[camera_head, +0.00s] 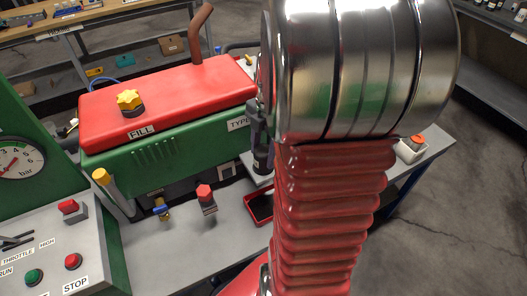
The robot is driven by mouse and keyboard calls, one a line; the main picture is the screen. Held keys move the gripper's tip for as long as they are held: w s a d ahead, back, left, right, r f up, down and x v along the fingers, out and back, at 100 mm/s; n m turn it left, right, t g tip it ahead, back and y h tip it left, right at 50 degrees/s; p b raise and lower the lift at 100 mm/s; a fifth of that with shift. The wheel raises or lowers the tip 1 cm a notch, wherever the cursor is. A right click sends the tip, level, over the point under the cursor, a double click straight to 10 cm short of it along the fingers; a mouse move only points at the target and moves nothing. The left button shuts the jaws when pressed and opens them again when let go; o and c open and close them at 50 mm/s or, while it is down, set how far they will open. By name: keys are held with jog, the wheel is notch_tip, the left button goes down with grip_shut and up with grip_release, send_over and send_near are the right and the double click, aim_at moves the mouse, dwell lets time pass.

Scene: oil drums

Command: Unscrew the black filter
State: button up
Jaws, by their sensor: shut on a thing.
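The black filter (263,159) is a small dark cylinder with a pale label, low at the right end of the green engine housing (165,147). It stands above the grey bench, partly hidden by my arm. My gripper (257,134) comes in from the right, its dark fingers at the filter's upper part, and it is shut on the filter. Its far finger and the exact contact are hidden behind my metal wrist and red bellows.
The engine has a red cover (165,92) with a yellow FILL cap (130,102) and an upright brown pipe (198,35). A red tray (259,207) lies below the filter. A control panel with buttons (72,261) and a gauge (18,160) stand at left.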

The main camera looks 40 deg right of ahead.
jog(key=shift+d+n, duration=0.1)
jog(key=shift+n, duration=1.2)
jog(key=o, duration=1.2)
jog(key=shift+o, duration=0.2)
jog(key=shift+m, duration=0.3)
jog(key=m, duration=0.5)
jog(key=shift+m+t, duration=0.3)
jog(key=shift+m, duration=0.1)
jog(key=shift+m+t+h, duration=0.3)
jog(key=shift+m, duration=2.9)
